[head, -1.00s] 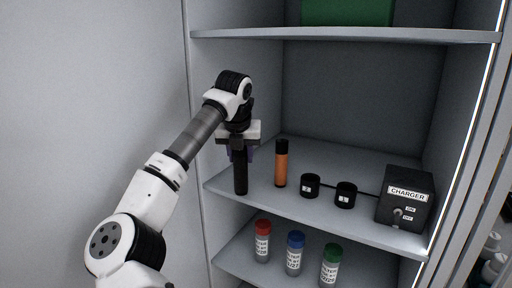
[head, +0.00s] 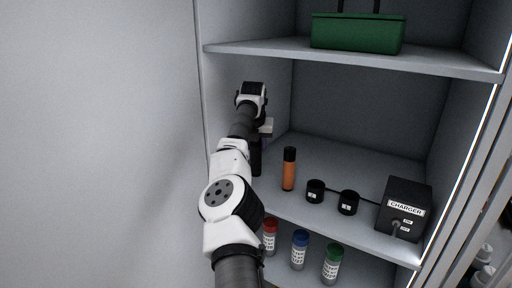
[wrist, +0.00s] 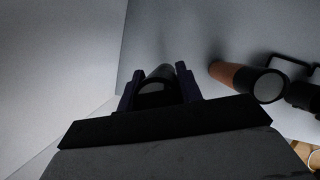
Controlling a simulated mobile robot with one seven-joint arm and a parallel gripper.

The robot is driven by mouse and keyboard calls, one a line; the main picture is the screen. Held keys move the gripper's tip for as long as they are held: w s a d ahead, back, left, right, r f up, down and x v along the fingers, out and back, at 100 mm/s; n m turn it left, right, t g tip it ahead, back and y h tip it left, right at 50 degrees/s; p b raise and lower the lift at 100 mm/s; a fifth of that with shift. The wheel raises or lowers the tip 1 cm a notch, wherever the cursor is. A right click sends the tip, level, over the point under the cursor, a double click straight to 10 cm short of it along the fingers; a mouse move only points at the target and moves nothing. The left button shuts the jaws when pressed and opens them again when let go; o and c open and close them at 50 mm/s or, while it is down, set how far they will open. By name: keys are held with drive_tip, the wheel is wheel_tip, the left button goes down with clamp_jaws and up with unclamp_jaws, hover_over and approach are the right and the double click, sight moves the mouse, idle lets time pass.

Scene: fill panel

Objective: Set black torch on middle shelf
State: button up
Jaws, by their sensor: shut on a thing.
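The black torch (wrist: 156,94) is between the two fingers of my gripper (wrist: 158,76) in the wrist view, seen end-on. My gripper is shut on it. In the head view my arm covers most of the gripper and torch, at the left side of the middle shelf (head: 375,226). I cannot tell whether the torch's base touches the shelf. An orange torch with a black top (head: 289,170) stands upright on this shelf, just right of my gripper. It also shows at the right in the wrist view (wrist: 240,80).
Two black cups (head: 315,191) and a black charger box (head: 404,208) stand farther right on the middle shelf. A green toolbox (head: 358,33) sits on the upper shelf. Bottles with red, blue and green caps (head: 300,250) stand below. The cabinet's left wall is close to my arm.

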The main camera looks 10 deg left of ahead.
sight(256, 153)
drive_tip(key=shift+f+p, duration=0.45)
drive_tip(key=shift+f, duration=1.25)
drive_tip(key=shift+f, duration=0.15)
drive_tip(key=o, duration=1.2)
drive_tip(key=shift+b+v, duration=1.5)
drive_tip(key=shift+v, duration=2.4)
